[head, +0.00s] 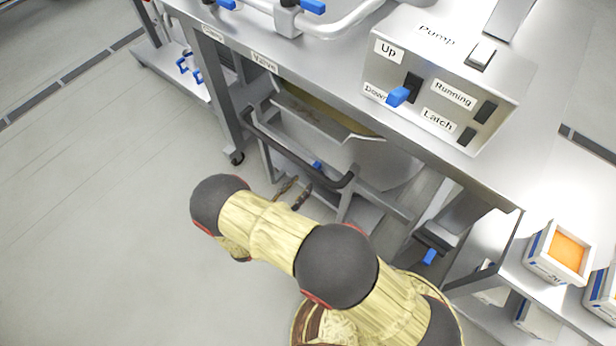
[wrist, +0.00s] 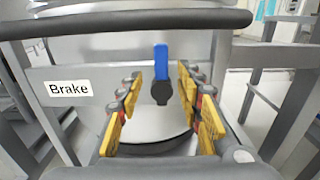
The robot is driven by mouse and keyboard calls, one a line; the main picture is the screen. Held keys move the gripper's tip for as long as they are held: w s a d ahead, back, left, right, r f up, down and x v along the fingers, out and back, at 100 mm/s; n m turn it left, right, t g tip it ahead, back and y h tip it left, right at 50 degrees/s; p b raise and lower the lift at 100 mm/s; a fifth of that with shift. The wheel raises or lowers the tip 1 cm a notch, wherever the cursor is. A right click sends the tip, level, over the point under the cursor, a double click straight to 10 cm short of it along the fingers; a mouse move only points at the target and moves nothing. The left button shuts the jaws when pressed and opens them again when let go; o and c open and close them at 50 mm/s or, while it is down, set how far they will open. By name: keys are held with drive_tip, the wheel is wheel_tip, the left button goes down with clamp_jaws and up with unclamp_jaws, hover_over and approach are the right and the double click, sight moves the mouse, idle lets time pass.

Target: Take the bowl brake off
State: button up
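The brake lever is a blue handle (wrist: 161,61) on a black hub, pointing straight up on a grey panel beside a white "Brake" label (wrist: 70,88) in the wrist view. In the head view my gripper (head: 295,193) points under the bench. The bowl (head: 385,168) is partly hidden there.
A black handle bar (wrist: 140,22) crosses above the lever. The steel bench (head: 345,85) overhangs the bowl's cart and carries a pump box (head: 450,75) with switches. A shelf with white tubs (head: 560,252) stands at right. The floor at left is clear.

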drive_tip(key=v, duration=0.5)
drive_tip(key=shift+r, duration=0.1)
idle(1.1)
